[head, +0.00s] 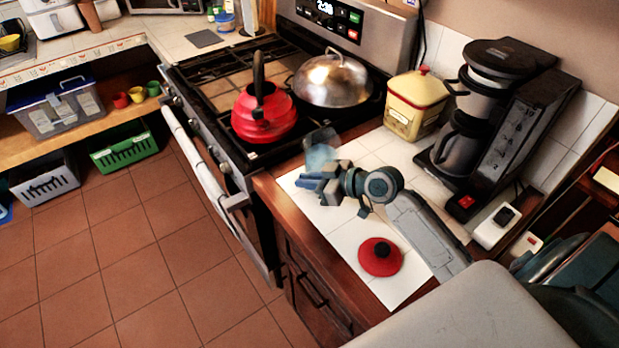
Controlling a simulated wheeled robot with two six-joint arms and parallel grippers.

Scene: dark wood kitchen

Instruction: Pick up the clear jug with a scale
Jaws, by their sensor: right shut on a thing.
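The clear jug (322,147) is a small see-through vessel above the white tiled counter (312,202), close to the stove's front right corner. Its lower part is hidden behind my gripper, and its scale is too small to make out. My right gripper (328,176) reaches in from the right over the counter and is shut on the jug. I cannot tell whether the jug touches the counter. My left gripper is not in view.
A red kettle (264,118) and a domed steel pan (333,80) stand on the stove. A yellow canister (415,104) and a black coffee maker (484,120) stand behind my arm. A red lid (380,257) lies on the counter in front.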

